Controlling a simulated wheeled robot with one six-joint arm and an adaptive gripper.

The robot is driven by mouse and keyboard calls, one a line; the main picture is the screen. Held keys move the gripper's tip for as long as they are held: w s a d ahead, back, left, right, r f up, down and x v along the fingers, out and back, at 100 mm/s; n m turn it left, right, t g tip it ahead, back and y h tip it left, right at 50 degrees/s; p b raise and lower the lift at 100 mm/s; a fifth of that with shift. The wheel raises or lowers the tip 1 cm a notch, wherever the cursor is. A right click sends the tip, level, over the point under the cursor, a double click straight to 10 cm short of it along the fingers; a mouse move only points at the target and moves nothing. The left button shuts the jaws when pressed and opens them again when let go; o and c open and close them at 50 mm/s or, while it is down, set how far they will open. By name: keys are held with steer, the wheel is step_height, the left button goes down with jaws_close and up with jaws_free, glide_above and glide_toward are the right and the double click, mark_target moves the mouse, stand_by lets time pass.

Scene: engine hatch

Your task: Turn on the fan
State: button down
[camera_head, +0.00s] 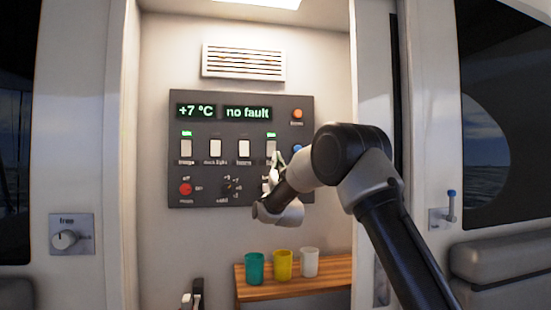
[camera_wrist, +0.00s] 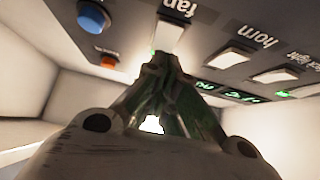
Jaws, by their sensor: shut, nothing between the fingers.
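The fan switch (camera_head: 271,149) is a pale rocker at the right end of a row on the dark control panel (camera_head: 240,197). A small green light shows above it. In the wrist view, the panel appears upside down and the fan switch (camera_wrist: 170,36) sits beside its "fan" label. My gripper (camera_head: 276,160) is at the lower part of the fan switch in the head view. In the wrist view, my gripper (camera_wrist: 166,58) is shut and empty, its tips close to the switch's edge. I cannot tell whether they touch it.
Other pale rockers, including the horn switch (camera_head: 244,149), line the panel to the left. A blue button (camera_wrist: 93,17) and an orange button (camera_head: 297,114) are at the right. Three cups stand on a wooden shelf (camera_head: 340,270) below. A knob (camera_head: 65,240) is on the left wall.

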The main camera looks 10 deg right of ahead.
steer(key=f+v, duration=0.1)
steer(key=v, duration=0.7)
steer(key=shift+w, duration=0.35)
steer(key=shift+r, duration=0.1)
